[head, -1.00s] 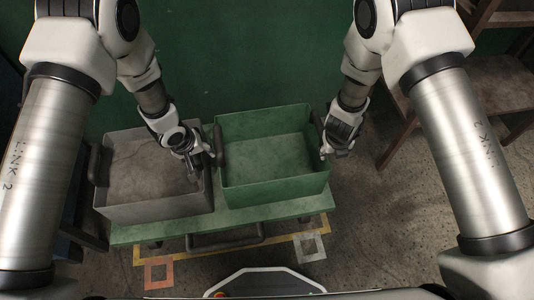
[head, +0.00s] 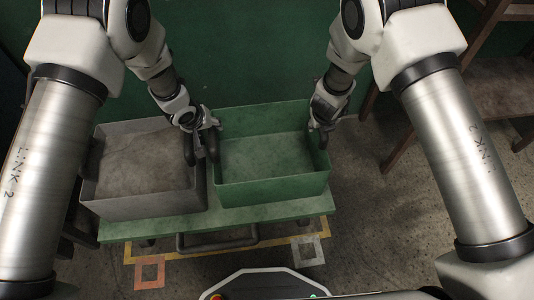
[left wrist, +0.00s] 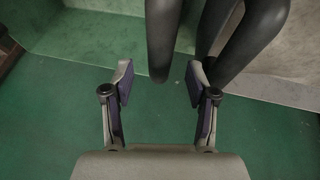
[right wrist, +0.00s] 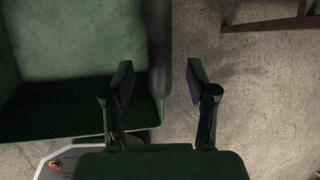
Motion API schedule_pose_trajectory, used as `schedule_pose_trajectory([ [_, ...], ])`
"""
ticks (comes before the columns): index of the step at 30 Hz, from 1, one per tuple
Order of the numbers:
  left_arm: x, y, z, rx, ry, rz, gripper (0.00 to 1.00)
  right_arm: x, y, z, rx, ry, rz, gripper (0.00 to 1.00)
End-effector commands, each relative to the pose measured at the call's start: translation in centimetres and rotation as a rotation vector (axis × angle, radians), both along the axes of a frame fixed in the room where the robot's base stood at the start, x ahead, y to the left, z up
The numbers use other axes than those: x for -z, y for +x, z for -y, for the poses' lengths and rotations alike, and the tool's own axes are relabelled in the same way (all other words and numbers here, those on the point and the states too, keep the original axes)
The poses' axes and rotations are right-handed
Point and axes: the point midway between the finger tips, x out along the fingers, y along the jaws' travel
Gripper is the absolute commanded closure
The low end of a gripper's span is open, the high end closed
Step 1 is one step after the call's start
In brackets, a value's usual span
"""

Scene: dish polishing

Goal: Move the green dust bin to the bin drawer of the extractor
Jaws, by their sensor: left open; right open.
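The green dust bin (head: 270,190) stands upright on the right part of a low green bench, open at the top and empty. It also shows in the left wrist view (left wrist: 105,38) and the right wrist view (right wrist: 80,120). Dark handles (head: 212,146) stand between it and the grey bin. My left gripper (head: 213,124) is open near these handles; one handle end reaches toward the gap between its fingers. My right gripper (head: 318,128) is open at the green bin's right side, its fingers near the dark side handle (right wrist: 158,45). I cannot identify the extractor's bin drawer.
A grey bin (head: 150,198) stands close to the left of the green bin. The bench (head: 270,212) has a low bar handle at its front. Floor markings lie before it, and a wooden shelf or table (head: 490,85) stands at the right. A green wall is behind.

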Motion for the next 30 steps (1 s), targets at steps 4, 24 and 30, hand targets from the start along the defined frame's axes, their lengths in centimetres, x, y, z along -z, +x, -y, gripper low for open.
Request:
schedule_pose_trajectory([
  [4, 2.4, 1.0, 0.4, 0.000, -0.001, 0.000, 0.42, 2.4, 1.0, 0.4, 0.001, 0.000, -0.001, 0.42],
  [24, 4.2, 1.8, 0.6, 0.000, 0.000, 0.000, 1.00, 4.2, 1.8, 0.6, -0.001, -0.001, 0.000, 1.00],
  [30, 4.2, 1.8, 0.6, 0.000, 0.000, 0.000, 1.00, 4.2, 1.8, 0.6, -0.001, -0.001, 0.000, 1.00],
])
